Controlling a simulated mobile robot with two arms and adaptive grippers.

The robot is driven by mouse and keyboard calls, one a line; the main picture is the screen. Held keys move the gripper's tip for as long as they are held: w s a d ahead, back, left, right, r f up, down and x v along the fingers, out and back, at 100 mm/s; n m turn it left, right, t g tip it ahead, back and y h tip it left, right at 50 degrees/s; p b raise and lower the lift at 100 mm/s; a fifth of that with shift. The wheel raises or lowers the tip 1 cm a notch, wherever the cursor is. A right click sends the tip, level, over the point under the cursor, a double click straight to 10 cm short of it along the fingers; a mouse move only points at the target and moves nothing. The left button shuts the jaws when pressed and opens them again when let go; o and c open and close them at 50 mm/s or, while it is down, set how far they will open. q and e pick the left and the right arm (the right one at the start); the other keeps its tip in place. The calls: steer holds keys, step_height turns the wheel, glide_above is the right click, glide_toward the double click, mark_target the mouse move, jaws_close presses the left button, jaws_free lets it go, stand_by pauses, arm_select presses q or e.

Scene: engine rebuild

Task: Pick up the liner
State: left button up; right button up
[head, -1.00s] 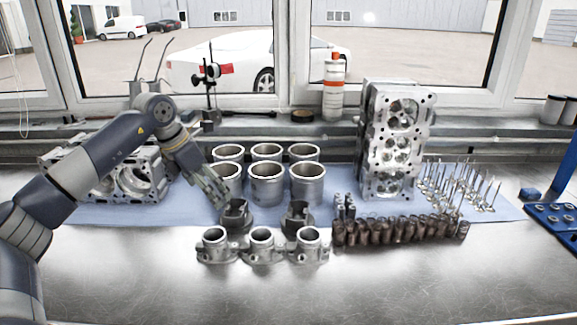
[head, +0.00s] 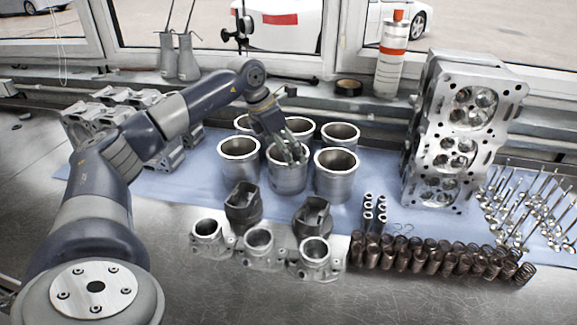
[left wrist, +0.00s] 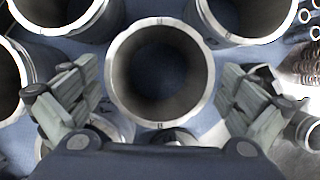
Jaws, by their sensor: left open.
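Several silver cylinder liners stand upright in two rows on a blue mat (head: 200,205). My left gripper (head: 289,158) is at the front middle liner (head: 287,178), with its fingers pointing down at the rim. In the left wrist view that liner (left wrist: 202,97) is in the centre, its open bore facing the camera. The open fingers of my left gripper (left wrist: 158,95) lie on either side of it, with gaps between them and its wall. The front right liner (head: 336,175) and front left liner (head: 239,160) stand close beside it. My right gripper is not in view.
Two dark pistons (head: 243,207) and a row of silver throttle-like housings (head: 258,246) stand in front of the liners. Coiled springs (head: 430,258), valves (head: 525,205) and a tall cylinder head (head: 445,140) are to the right. An engine block (head: 110,115) is at left.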

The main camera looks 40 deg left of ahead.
arm_select(q)
steer(key=x, duration=0.4)
steer(key=shift+w+f+p, duration=0.15)
steer(key=shift+f+p, duration=0.1)
steer(key=shift+p, duration=0.1)
steer(key=shift+w+d+f, duration=0.1)
steer(key=shift+w+f, duration=0.1)
steer(key=shift+f, duration=0.3)
steer(key=shift+r, duration=0.1)
steer(key=c, duration=1.1)
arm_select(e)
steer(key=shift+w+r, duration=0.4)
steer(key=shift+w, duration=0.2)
